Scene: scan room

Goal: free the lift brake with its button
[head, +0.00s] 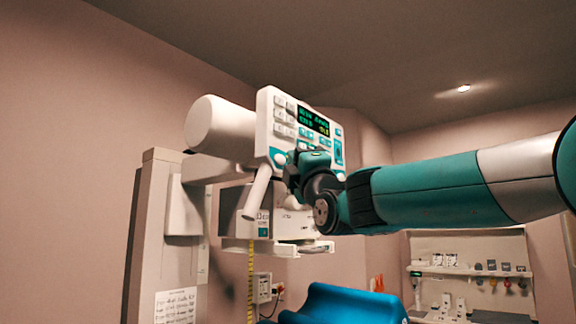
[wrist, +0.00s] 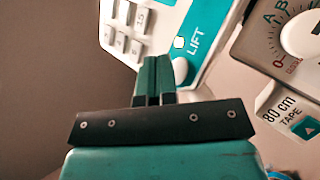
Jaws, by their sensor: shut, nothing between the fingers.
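The white control panel (head: 265,125) with keys and a lit display hangs on the tube head in the head view. In the wrist view, the panel (wrist: 150,45) shows grey keys and a teal area marked LIFT (wrist: 195,40). A round white button (wrist: 181,70) sits beside that word, close to the right of my fingertips and partly hidden by them. My gripper (wrist: 152,62) is shut and empty, its fingertips over the panel's lower edge; I cannot tell whether they touch. In the head view my gripper (head: 290,165) covers the panel's lower part.
A white tube housing (head: 218,128) and a handle (head: 258,192) are left of my gripper. A dial (wrist: 295,35) and an "80 cm TAPE" label (wrist: 288,112) lie to the right in the wrist view. A blue chair (head: 345,303) and a shelf (head: 470,271) stand below and behind.

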